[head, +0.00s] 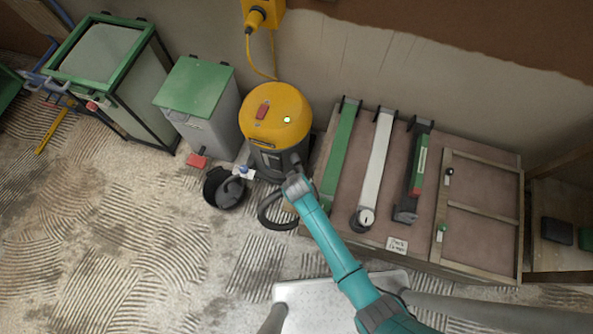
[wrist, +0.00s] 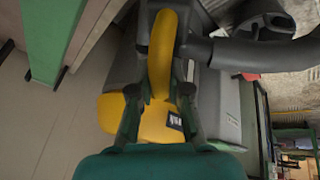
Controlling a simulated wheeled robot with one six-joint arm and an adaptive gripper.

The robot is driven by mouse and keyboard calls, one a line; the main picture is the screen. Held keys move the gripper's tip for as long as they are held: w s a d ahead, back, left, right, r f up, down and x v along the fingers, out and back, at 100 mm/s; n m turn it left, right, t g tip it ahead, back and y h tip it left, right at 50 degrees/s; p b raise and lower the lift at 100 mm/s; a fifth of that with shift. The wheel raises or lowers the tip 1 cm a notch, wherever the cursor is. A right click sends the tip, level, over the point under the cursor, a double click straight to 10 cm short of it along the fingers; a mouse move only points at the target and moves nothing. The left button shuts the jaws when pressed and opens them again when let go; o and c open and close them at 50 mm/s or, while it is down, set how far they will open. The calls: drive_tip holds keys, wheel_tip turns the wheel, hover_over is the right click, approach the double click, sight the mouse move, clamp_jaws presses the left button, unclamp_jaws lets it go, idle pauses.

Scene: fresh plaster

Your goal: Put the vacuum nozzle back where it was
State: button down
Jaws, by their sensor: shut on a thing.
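The vacuum (head: 277,118) has a yellow top and a dark body. It stands against the wall, left of the low bench. My gripper (head: 297,187) is low at its front, beside a dark hose loop (head: 272,213). In the wrist view my gripper (wrist: 160,95) is shut, with a curved yellow piece (wrist: 163,50) between its fingers. A thick dark hose (wrist: 255,54) runs from beside that piece to the right. The held piece appears to be the vacuum nozzle, but its tip is hidden. The vacuum's yellow and grey parts show behind the fingers.
A black bucket (head: 225,189) stands close on the left, near a grey bin with a green lid (head: 195,86). The bench (head: 400,246) on the right carries long tools. A yellow wall box (head: 262,14) hangs above. Ridged floor at left is mostly clear.

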drive_tip(key=shift+f, duration=1.9)
drive_tip(key=shift+f, duration=0.55)
drive_tip(key=c, duration=1.1)
unclamp_jaws()
drive_tip(key=v, duration=1.3)
drive_tip(key=shift+w+r, duration=0.15)
drive_tip(key=shift+d, duration=0.1)
